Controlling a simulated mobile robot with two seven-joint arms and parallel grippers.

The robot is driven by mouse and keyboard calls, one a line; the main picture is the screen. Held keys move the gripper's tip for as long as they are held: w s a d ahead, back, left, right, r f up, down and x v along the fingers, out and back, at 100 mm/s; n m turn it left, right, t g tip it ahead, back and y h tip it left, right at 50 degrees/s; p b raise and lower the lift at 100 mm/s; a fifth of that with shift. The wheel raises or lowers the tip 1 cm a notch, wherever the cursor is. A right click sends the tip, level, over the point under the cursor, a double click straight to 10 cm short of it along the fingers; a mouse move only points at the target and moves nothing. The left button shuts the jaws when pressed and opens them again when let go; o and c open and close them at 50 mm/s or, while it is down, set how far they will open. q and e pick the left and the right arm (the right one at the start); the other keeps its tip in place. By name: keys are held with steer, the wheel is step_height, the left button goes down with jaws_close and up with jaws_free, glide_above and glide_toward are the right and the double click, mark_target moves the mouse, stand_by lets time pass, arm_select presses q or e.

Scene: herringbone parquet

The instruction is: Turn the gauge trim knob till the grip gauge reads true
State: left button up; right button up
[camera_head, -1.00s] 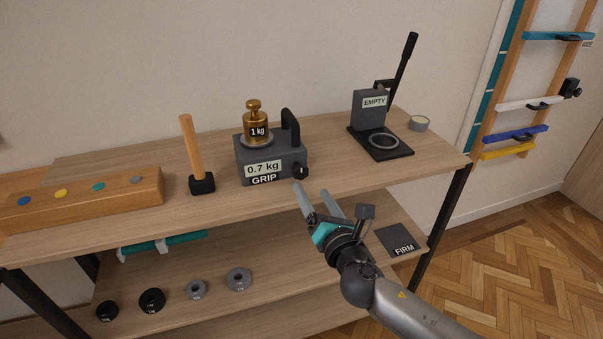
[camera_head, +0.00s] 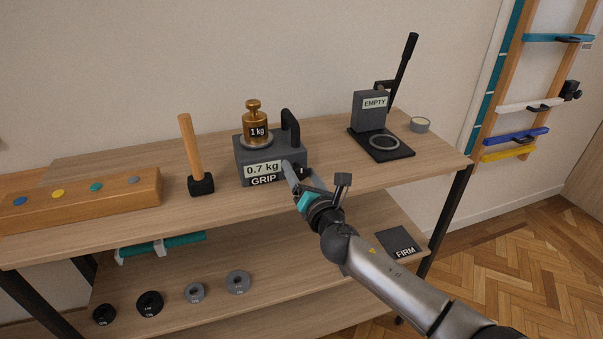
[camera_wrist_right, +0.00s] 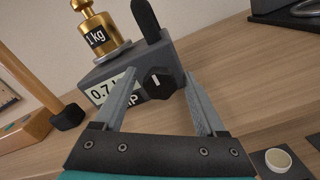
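The grip gauge (camera_head: 256,150) is a dark grey box with a black handle, and its display reads 0.7 kg. A brass 1 kg weight (camera_head: 256,122) stands on its round plate. The trim knob (camera_wrist_right: 159,82) is black with a white mark and sits on the gauge's front right; in the head view my gripper partly covers it. My right gripper (camera_wrist_right: 158,93) is open, with one finger on each side of the knob in the wrist view. I cannot tell whether the fingers touch it. It also shows in the head view (camera_head: 297,174). My left gripper is not in view.
A mallet (camera_head: 192,155) and a wooden block with coloured dots (camera_head: 80,199) stand left of the gauge. A press marked EMPTY (camera_head: 371,112) and a small round tin (camera_head: 420,125) stand right. The lower shelf holds several weight rings and a FIRM plate (camera_head: 401,243).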

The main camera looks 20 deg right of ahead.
jaws_close()
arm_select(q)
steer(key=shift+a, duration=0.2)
arm_select(e)
steer(key=shift+m, duration=0.3)
